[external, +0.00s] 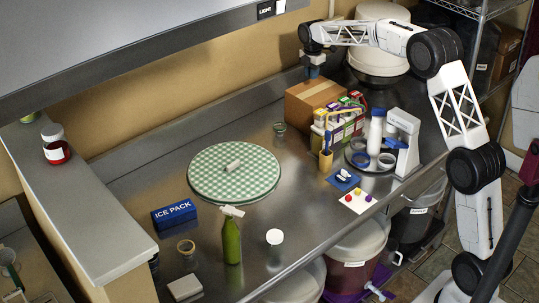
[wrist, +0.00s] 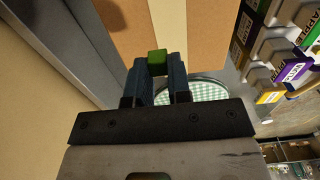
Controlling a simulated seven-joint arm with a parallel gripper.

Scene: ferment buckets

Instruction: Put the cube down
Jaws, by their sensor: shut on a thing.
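A small green cube (wrist: 157,57) is held between the two fingertips of my gripper (wrist: 157,66) in the wrist view. My gripper also shows in the external view (external: 312,72), at the back of the steel counter, above the cardboard box (external: 312,95). The box's brown top with a lighter tape strip (wrist: 172,35) lies beyond the cube in the wrist view. The cube itself is too small to make out in the external view. I cannot tell how far the cube is above the box.
A carrier of labelled cartons (external: 338,122) stands just in front of the box. A round green checked board (external: 234,185) with a small pale roll on it lies to the left. The back wall (external: 205,95) is close behind. A green spray bottle (external: 231,238) stands near the front.

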